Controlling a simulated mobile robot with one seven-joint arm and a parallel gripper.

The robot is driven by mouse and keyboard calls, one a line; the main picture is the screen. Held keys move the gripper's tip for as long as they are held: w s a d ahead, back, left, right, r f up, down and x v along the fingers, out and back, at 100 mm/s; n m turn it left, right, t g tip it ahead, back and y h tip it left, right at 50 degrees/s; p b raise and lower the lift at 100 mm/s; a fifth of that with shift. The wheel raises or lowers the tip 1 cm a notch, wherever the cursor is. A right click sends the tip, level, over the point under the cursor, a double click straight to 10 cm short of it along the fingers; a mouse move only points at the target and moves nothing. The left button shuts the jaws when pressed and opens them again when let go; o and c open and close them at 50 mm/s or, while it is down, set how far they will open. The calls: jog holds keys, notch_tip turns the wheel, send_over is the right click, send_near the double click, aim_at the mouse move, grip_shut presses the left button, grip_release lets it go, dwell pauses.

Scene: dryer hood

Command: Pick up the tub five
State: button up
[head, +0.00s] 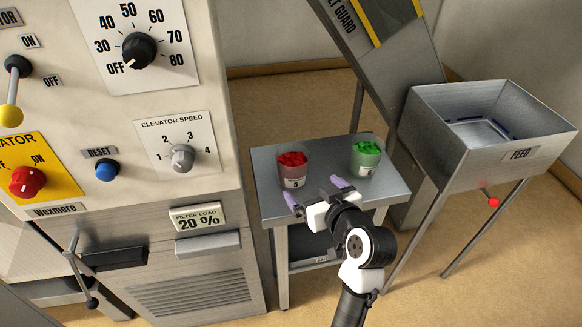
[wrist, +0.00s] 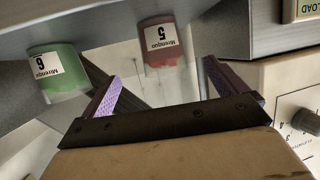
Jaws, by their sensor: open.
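Tub five (head: 293,171) is a clear tub filled with red pieces, with a white label reading 5. It stands upright on the left part of a small metal table (head: 325,204). In the wrist view tub five (wrist: 161,50) appears upside down, beyond and between the two fingers. My gripper (head: 316,193) is open and empty at the table's front side, its purple fingers pointing toward the tubs. In the wrist view my gripper (wrist: 160,85) shows both fingers spread apart. Neither finger visibly touches tub five.
Tub six (head: 366,158), with green pieces, stands on the table's right part and also shows in the wrist view (wrist: 58,70). A control cabinet (head: 160,200) rises close on the left. A metal feed hopper (head: 490,130) stands on the right.

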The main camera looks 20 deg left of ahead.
aim_at(299, 177)
jog(key=p+x, duration=0.1)
jog(key=x, duration=0.4)
jog(key=shift+a+r+p, duration=0.1)
jog(key=shift+p, duration=0.25)
jog(key=shift+f+p+x, duration=0.15)
jog(key=shift+p+x, duration=0.3)
jog(key=shift+x, duration=1.1)
jog(key=shift+f+p+x, duration=0.15)
jog(key=shift+p+x, duration=0.3)
jog(key=shift+x, duration=1.15)
jog(key=shift+s, duration=0.15)
jog(key=c, duration=1.2)
jog(key=shift+r, duration=0.1)
jog(key=shift+c, duration=0.4)
